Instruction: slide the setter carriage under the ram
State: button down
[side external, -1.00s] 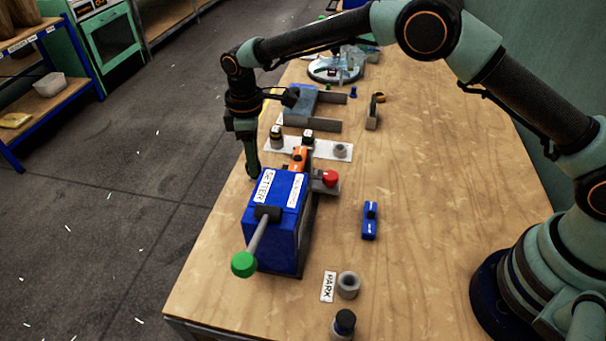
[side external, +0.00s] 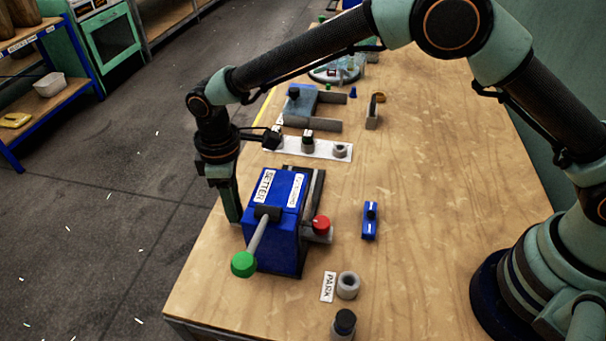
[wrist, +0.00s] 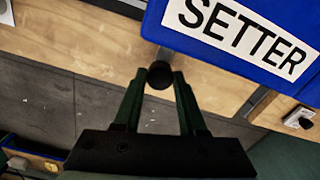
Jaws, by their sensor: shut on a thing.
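The blue press labelled SETTER (side external: 275,220) stands near the table's front, with a lever ending in a green ball (side external: 243,264). The press also shows in the wrist view (wrist: 225,35). My gripper (side external: 235,212) is low at the left side of the press. In the wrist view my gripper (wrist: 159,78) is shut on a dark round knob (wrist: 159,74) beside the press. The orange carriage is out of sight at this moment, and the press body hides the space under the ram. A red knob (side external: 321,224) shows at the right side of the press.
A white strip (side external: 320,150) with dark and grey round parts lies behind the press. A blue block (side external: 370,220) lies to the right. A grey ring (side external: 348,285) stands by a PARK label (side external: 328,287). The table's middle right is clear.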

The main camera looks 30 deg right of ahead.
jog(key=shift+s+a+r, duration=0.1)
jog(key=shift+s+a, duration=0.1)
jog(key=shift+a, duration=0.1)
jog(key=shift+c, duration=2.3)
grip_release()
jog(key=shift+d, duration=0.1)
notch_tip(320, 180, up, 12)
